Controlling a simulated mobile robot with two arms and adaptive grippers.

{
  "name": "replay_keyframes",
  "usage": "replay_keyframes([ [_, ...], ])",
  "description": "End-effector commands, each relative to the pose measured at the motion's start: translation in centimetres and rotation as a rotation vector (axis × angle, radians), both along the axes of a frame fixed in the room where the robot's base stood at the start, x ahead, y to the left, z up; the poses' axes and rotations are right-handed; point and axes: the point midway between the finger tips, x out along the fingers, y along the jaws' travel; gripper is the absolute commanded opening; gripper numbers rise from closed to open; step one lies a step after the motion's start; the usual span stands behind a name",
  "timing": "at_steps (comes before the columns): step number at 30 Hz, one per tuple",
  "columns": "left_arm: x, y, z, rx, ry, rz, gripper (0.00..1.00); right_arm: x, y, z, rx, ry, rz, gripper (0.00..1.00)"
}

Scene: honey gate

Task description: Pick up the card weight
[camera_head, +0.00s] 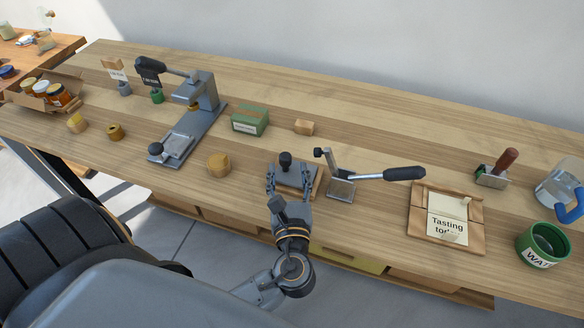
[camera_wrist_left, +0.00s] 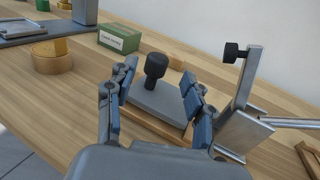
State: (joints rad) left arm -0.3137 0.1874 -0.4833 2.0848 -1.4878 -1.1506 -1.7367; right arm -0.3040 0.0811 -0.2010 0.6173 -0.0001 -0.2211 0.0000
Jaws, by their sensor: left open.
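The card weight (camera_head: 287,160) is a grey plate with an upright black knob. It lies on a thin wooden board (camera_head: 318,186) near the front edge of the bench. In the left wrist view the card weight (camera_wrist_left: 157,98) sits in the middle with its knob upright. My left gripper (camera_head: 289,180) is open, with one finger on each side of the weight. In the left wrist view its fingers (camera_wrist_left: 158,84) stand apart around the knob and plate, and a gap shows between them and the knob. My right gripper is not in view.
A metal lever clamp (camera_head: 341,188) stands close to the right, its black-handled lever reaching right. A green box (camera_head: 250,120), a small wooden block (camera_head: 304,127) and a round wooden piece (camera_head: 218,165) are nearby. A "Tasting" sign tray (camera_head: 472,243) lies further right.

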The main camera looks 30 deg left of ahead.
Motion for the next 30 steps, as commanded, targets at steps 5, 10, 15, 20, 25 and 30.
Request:
replay_keyframes([
  [5, 2.1, 2.1, 0.3, 0.003, -0.003, 0.002, 0.53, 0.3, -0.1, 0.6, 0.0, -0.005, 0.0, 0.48],
  [10, 3.2, 2.8, 0.2, 0.001, -0.001, 0.0, 0.53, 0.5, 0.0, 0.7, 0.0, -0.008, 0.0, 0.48],
  [15, 3.2, 2.8, 0.1, 0.0, 0.0, 0.0, 0.53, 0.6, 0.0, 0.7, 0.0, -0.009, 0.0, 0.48],
  [20, 3.2, 2.8, 0.1, 0.0, 0.0, 0.0, 0.3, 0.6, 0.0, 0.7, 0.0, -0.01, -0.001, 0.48],
  [25, 3.2, 2.8, 0.1, 0.0, 0.0, 0.0, 0.0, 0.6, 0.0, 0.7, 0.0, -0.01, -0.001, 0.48],
  [30, 3.2, 2.8, 0.2, 0.0, -0.001, 0.0, 0.0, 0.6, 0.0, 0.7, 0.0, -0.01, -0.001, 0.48],
])
